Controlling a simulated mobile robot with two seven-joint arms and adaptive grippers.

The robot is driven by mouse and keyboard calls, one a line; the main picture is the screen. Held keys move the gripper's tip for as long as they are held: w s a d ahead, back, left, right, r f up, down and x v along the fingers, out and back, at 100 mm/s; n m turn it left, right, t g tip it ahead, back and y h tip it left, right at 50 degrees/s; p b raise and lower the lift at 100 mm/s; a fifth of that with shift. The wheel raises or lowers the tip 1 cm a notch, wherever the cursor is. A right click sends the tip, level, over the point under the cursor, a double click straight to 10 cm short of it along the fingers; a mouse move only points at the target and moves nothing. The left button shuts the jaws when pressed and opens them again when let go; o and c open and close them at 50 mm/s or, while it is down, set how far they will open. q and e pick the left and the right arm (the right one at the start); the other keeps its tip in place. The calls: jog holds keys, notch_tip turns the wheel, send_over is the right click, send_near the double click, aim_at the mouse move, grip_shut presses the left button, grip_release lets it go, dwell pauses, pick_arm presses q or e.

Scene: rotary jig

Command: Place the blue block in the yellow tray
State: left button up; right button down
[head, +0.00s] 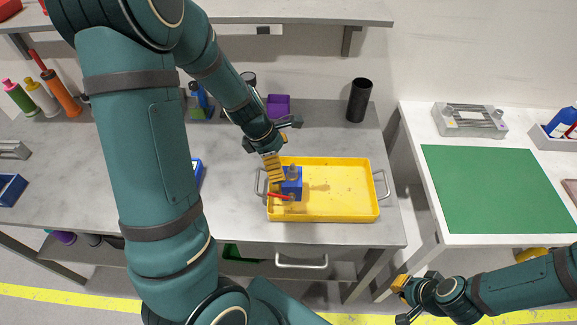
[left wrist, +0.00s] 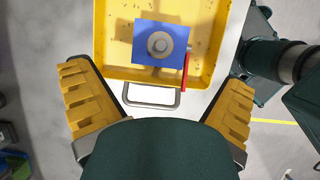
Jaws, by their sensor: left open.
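The yellow tray (head: 345,190) lies on the grey bench, with a metal handle at each end. The blue block (head: 291,187) is inside its left end; in the left wrist view (left wrist: 145,49) it shows a grey round ring on top. A red bar (head: 278,196) lies beside the block; it also shows in the left wrist view (left wrist: 186,72). My left gripper (head: 273,166) is above the tray's left end, its fingers (left wrist: 158,104) spread and empty, apart from the block. My right gripper (head: 403,294) is low at the right, away from the tray; its jaws are unclear.
A black cylinder (head: 359,100) and a purple block (head: 278,105) stand behind the tray. A white table with a green mat (head: 490,188) is at the right. Bottles (head: 42,98) and a blue bin (head: 11,190) are at the left. My left arm hides part of the bench.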

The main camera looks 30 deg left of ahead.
pick_arm(q)
jog(key=p+v, duration=0.1)
jog(key=v, duration=0.3)
jog(key=shift+r, duration=0.15)
dwell(0.4)
